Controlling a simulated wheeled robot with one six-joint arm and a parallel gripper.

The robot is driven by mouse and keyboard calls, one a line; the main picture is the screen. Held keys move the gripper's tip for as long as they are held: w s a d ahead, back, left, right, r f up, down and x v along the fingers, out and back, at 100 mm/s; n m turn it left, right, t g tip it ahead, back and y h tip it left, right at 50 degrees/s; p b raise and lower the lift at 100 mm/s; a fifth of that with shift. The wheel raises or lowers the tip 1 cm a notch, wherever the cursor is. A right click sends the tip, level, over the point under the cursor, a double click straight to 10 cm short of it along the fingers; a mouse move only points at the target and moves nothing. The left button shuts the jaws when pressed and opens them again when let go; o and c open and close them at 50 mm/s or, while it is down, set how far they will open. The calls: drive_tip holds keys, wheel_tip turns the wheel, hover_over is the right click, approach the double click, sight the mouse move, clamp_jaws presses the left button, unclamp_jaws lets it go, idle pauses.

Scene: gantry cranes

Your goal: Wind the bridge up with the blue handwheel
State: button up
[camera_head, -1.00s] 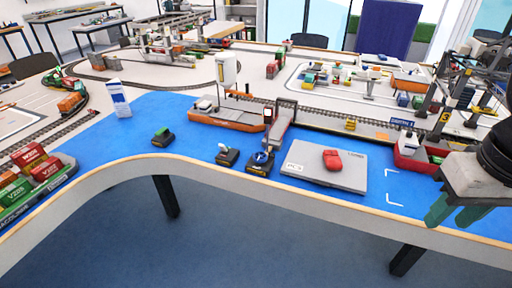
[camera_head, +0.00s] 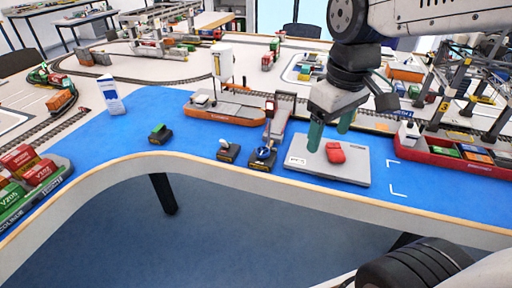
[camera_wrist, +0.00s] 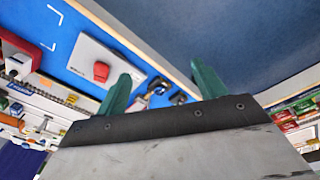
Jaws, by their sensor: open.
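The blue handwheel (camera_head: 264,153) sits on a small dark base near the front edge of the blue table area. In the wrist view it seems to be the small dark and blue thing (camera_wrist: 158,85) between my fingers, though it is small there. The grey bridge (camera_head: 279,122) stands just behind the handwheel; its exact tilt is hard to tell. My gripper (camera_head: 329,141) has green fingers, open and empty, above the grey plate right of the handwheel. The fingers also show in the wrist view (camera_wrist: 160,68), apart from the wheel.
A small dark base with a pale top (camera_head: 228,151) stands left of the handwheel. An orange-hulled ship (camera_head: 225,106) lies behind.

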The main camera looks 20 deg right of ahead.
drive_tip(key=w+a+f+n, duration=0.1)
drive_tip(key=w+f+n, duration=0.2)
drive_tip(key=w, duration=0.5)
drive_tip(key=w+f+n, duration=0.3)
drive_tip(key=w+n, duration=0.1)
drive_tip(key=w, duration=0.4)
drive_tip(key=n+g, duration=0.1)
drive_tip(key=n, duration=0.5)
approach(263, 150)
drive_tip(key=shift+s+f, duration=0.1)
drive_tip(key=shift+s, duration=0.1)
drive_tip(key=shift+w+f+n, duration=0.15)
drive_tip(key=shift+f+n, duration=0.15)
wheel_tip(263, 150, down, 8)
drive_tip(key=shift+r, duration=0.1)
drive_tip(key=c, duration=1)
